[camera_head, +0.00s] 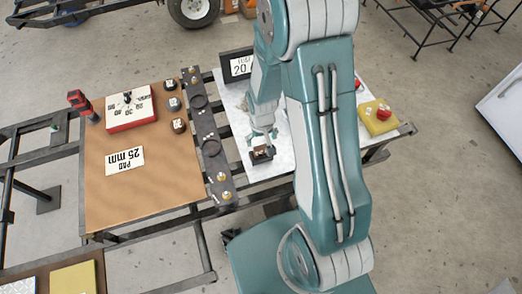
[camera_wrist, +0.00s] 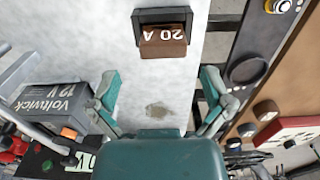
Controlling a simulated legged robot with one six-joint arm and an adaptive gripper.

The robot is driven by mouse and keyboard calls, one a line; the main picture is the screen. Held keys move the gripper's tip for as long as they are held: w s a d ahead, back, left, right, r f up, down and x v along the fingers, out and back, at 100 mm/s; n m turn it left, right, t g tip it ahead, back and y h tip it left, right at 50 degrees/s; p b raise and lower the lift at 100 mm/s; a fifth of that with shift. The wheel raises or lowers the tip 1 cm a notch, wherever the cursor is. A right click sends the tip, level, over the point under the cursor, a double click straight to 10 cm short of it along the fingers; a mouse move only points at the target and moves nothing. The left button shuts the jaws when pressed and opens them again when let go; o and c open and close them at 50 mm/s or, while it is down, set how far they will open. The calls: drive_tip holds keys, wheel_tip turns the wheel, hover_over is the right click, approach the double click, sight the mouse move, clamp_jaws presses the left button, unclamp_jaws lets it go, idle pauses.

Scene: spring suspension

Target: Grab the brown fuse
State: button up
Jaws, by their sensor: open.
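The brown fuse (camera_wrist: 163,42) is marked "20 A" and sits in a black holder (camera_wrist: 147,15) on the light panel, at the top middle of the wrist view. In the head view the fuse (camera_head: 262,152) shows small in its holder near the panel's front edge. My gripper (camera_wrist: 160,95) is open, its two teal fingers wide apart with nothing between them. The fuse is beyond the fingertips in the wrist view, apart from them. In the head view my gripper (camera_head: 264,132) is close to the fuse, and the arm hides part of the panel.
A grey 12 V battery (camera_wrist: 52,105) lies left of my gripper in the wrist view. A dark metal strip (camera_head: 210,145) divides the light panel from the brown board (camera_head: 150,185). A yellow box with a red button (camera_head: 379,118) is at the right. A "20" sign (camera_head: 240,66) stands behind.

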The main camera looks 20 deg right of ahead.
sight(260, 147)
drive_tip(key=f, duration=0.4)
drive_tip(key=shift+a+f, duration=0.25)
drive_tip(key=shift+a, duration=0.05)
drive_tip(key=shift+d+f, duration=0.35)
drive_tip(key=shift+d, duration=0.05)
drive_tip(key=shift+a, duration=0.4)
drive_tip(key=c, duration=1)
